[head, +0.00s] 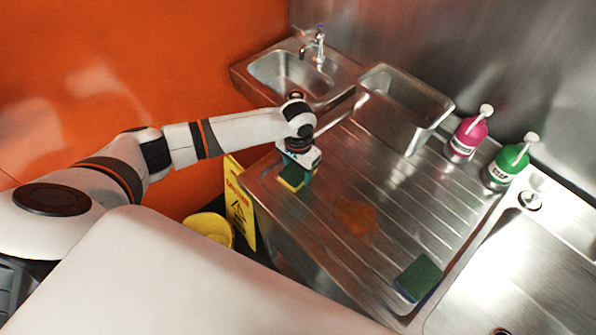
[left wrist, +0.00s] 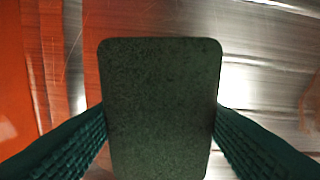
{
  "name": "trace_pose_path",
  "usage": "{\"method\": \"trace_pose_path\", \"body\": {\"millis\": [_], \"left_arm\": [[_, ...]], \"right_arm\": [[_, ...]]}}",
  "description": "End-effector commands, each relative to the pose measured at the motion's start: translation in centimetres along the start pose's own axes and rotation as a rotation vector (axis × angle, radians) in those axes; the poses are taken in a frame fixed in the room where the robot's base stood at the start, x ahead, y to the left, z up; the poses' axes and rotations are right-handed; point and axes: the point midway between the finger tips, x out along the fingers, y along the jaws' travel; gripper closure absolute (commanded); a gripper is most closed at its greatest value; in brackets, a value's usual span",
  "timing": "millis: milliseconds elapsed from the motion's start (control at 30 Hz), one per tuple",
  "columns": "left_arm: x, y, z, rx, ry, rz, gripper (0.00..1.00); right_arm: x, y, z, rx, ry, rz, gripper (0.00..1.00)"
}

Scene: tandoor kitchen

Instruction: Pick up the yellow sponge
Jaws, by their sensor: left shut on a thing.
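The yellow sponge (head: 291,182) with a dark green scouring top is at the left end of the steel drainboard. My left gripper (head: 297,172) comes down over it from above and is shut on it. In the left wrist view the sponge's dark green face (left wrist: 160,110) fills the middle, with a green finger pressed on each side. I cannot tell whether the sponge still touches the drainboard. A second sponge (head: 418,277), green on top with a blue edge, lies at the drainboard's front right. My right gripper is not in view.
The ribbed drainboard (head: 385,190) has a brown stain (head: 356,218). A steel pan (head: 402,105), a pink bottle (head: 466,138) and a green bottle (head: 508,163) stand along the back. A sink with a tap (head: 318,45) is behind. A yellow sign (head: 240,205) and bucket (head: 210,229) stand below, left.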

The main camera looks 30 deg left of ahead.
Motion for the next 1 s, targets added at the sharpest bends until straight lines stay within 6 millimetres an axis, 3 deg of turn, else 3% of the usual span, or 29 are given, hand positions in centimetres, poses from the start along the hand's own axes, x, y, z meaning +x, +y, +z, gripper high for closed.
{"method": "trace_pose_path", "body": {"millis": [267,700,1000], "left_arm": [[-0.8,0.0,0.1,-0.001,-0.003,-0.001,0.63],[-8.7,0.0,0.1,0.000,-0.004,0.000,0.63],[-10.1,0.0,0.0,-0.001,0.000,-0.001,0.63]], "right_arm": [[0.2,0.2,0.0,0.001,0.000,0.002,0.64],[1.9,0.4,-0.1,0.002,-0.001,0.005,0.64],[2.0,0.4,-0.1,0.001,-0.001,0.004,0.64]]}}
